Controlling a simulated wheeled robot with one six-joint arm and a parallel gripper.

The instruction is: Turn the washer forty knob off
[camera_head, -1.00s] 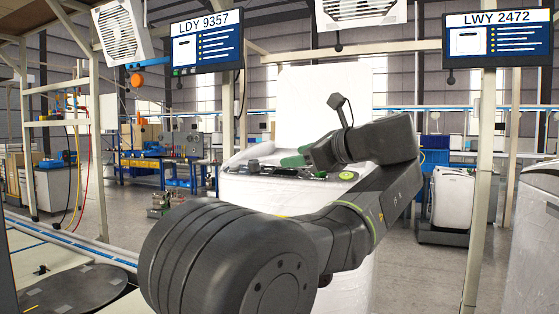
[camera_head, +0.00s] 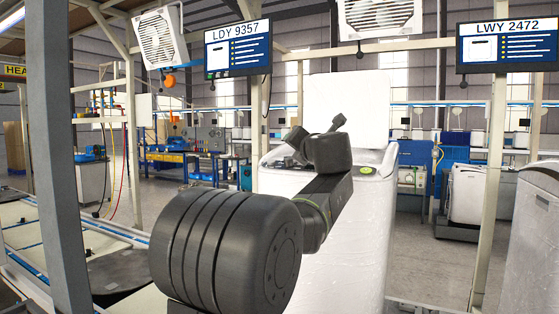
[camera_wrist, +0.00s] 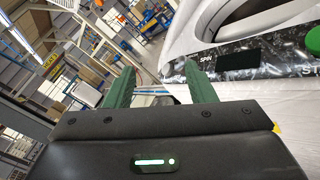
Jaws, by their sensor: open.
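The white washer (camera_head: 345,240) stands upright in the middle of the head view with its lid (camera_head: 345,110) raised. My arm covers much of its control panel; a green button (camera_head: 365,170) shows beside my arm. In the wrist view the speckled panel (camera_wrist: 270,62) crosses the upper right, with a dark display (camera_wrist: 238,58) and the green button (camera_wrist: 313,40) at the right edge. My gripper (camera_wrist: 158,68) is open and empty, its green fingers apart and to the left of the display. No knob can be made out clearly in either current view.
A grey post (camera_head: 60,150) stands close on the left beside a conveyor line (camera_head: 110,230). A pale post (camera_head: 490,190) and another white machine (camera_head: 525,240) are at the right. Blue benches (camera_head: 175,155) stand behind. Grey floor shows between them.

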